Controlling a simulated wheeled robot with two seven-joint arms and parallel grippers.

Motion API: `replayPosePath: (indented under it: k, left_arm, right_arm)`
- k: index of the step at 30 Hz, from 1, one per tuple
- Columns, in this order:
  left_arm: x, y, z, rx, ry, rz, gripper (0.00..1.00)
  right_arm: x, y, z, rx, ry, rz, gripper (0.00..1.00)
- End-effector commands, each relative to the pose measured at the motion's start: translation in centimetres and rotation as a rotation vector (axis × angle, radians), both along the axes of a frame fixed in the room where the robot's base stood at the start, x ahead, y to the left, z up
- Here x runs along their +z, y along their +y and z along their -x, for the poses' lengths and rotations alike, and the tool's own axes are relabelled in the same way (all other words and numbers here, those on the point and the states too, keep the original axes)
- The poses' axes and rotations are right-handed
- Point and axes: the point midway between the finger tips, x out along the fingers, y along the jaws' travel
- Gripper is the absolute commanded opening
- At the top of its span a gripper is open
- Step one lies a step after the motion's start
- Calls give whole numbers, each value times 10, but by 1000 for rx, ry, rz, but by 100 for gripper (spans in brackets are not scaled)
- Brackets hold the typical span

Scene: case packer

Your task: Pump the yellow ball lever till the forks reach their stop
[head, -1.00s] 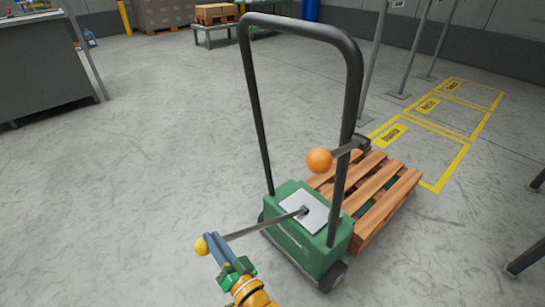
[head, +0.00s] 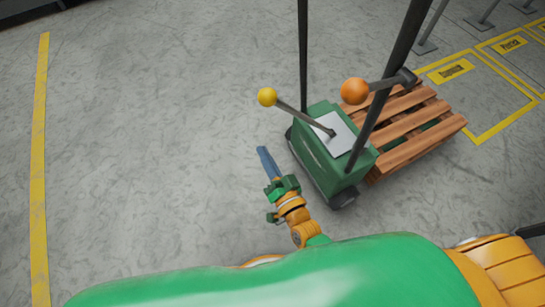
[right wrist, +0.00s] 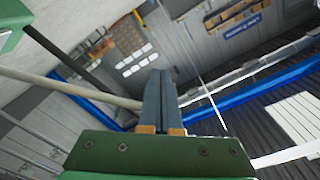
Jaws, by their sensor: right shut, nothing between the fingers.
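The yellow ball (head: 267,97) tops a grey lever (head: 300,116) that rises left from the plate of a green stacker body (head: 332,150). An orange ball (head: 355,91) sits on a second, shorter lever by the black handle frame. My right gripper (head: 264,152), with blue-grey fingers, is shut and empty. It is below the yellow ball in the picture and looks apart from it. The shut fingers also show in the right wrist view (right wrist: 160,80), where a pale bar at left may be the lever. My left gripper is not in view.
A wooden pallet (head: 415,125) lies behind the stacker body. Yellow-marked floor bays (head: 450,71) with labels are at the upper right. A yellow floor line (head: 40,150) runs at the left. The floor left of the stacker is clear.

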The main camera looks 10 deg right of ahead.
Motion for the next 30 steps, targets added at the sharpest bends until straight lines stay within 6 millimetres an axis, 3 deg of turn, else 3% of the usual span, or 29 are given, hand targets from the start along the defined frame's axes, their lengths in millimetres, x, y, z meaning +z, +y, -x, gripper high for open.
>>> replayPosePath:
  k: [3,8,30]
  left_arm:
    - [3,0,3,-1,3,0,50]
    - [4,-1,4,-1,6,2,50]
    - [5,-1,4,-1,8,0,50]
  right_arm:
    - [0,-5,19,1,1,0,0]
    - [-1,-9,30,0,-2,-1,0]
    - [0,-9,31,-2,-3,-3,0]
